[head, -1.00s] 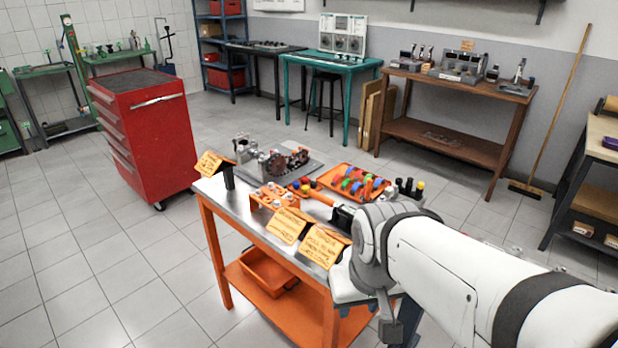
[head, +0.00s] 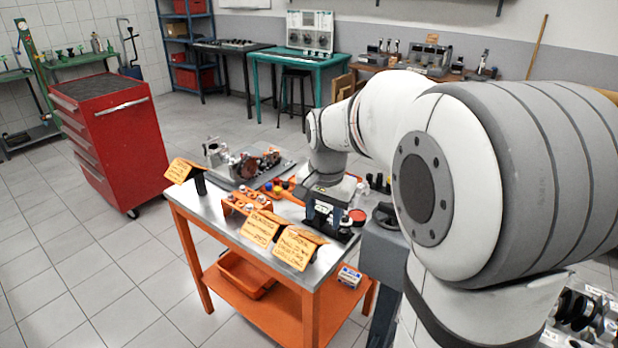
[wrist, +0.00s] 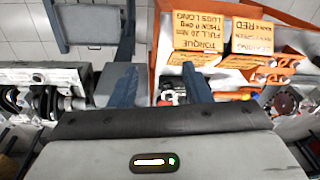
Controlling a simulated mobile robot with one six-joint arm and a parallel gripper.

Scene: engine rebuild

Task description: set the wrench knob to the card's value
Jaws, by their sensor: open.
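The orange torque card (head: 295,250) stands at the front edge of the steel-topped orange bench (head: 190,200). It also shows in the wrist view (wrist: 198,36); its small print, including any value, is hard to read. My gripper (head: 328,222) is over the bench's right front part, behind and right of the card. In the wrist view its two blue-grey fingers (wrist: 160,78) are apart. I see no object clearly held between them. A small red round part (head: 357,216) lies just right of my gripper; I cannot tell if it is the wrench knob. No wrench is clearly identifiable.
A bearing card (head: 261,228) stands left of the torque card, and another card (head: 186,170) at the far left corner. An orange block (head: 246,203) with several pegs and engine parts (head: 245,165) crowd the bench. A red tool cabinet (head: 125,150) stands left, with free floor between.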

